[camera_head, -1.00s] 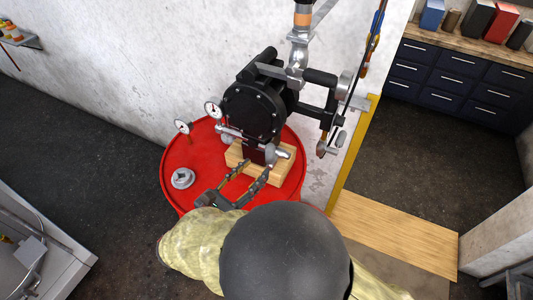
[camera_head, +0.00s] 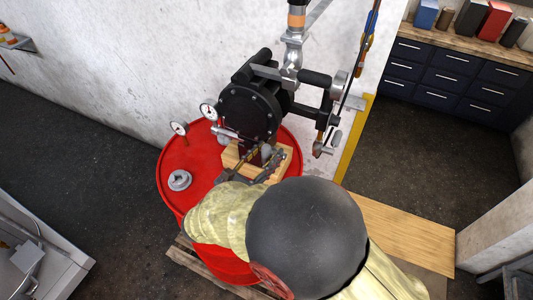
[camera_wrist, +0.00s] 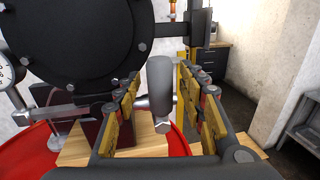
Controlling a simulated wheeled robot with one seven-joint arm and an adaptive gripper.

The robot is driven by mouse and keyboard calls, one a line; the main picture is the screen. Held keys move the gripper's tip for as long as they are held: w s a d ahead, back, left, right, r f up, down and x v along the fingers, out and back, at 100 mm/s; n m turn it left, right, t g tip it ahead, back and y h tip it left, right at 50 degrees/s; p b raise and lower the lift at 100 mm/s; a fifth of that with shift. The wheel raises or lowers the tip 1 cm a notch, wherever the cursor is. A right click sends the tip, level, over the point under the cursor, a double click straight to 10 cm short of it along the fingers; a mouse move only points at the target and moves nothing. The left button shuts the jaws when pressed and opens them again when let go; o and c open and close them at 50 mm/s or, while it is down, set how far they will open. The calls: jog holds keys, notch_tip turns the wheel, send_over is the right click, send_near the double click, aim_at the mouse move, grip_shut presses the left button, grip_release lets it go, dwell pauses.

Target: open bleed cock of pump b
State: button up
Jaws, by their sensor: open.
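A black pump (camera_head: 250,110) with a round bolted face stands on a wooden block (camera_head: 284,163) on a red drum (camera_head: 180,205). It fills the upper left of the wrist view (camera_wrist: 75,35). A grey rounded handle (camera_wrist: 160,82) with a metal stem and hex end below stands upright in the wrist view; it looks like the cock's handle, but no label shows which pump this is. My gripper (camera_head: 262,162) is low in front of the pump, open. In the wrist view its yellow-padded fingers (camera_wrist: 165,95) stand either side of the handle, with gaps visible.
A pipe (camera_head: 294,50) rises above the pump. A wall stands close behind. Hanging chains or cords and a yellow-edged wall end are at right. Floor is open at left.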

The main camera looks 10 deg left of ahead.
jog(key=shift+c, duration=0.8)
grip_shut()
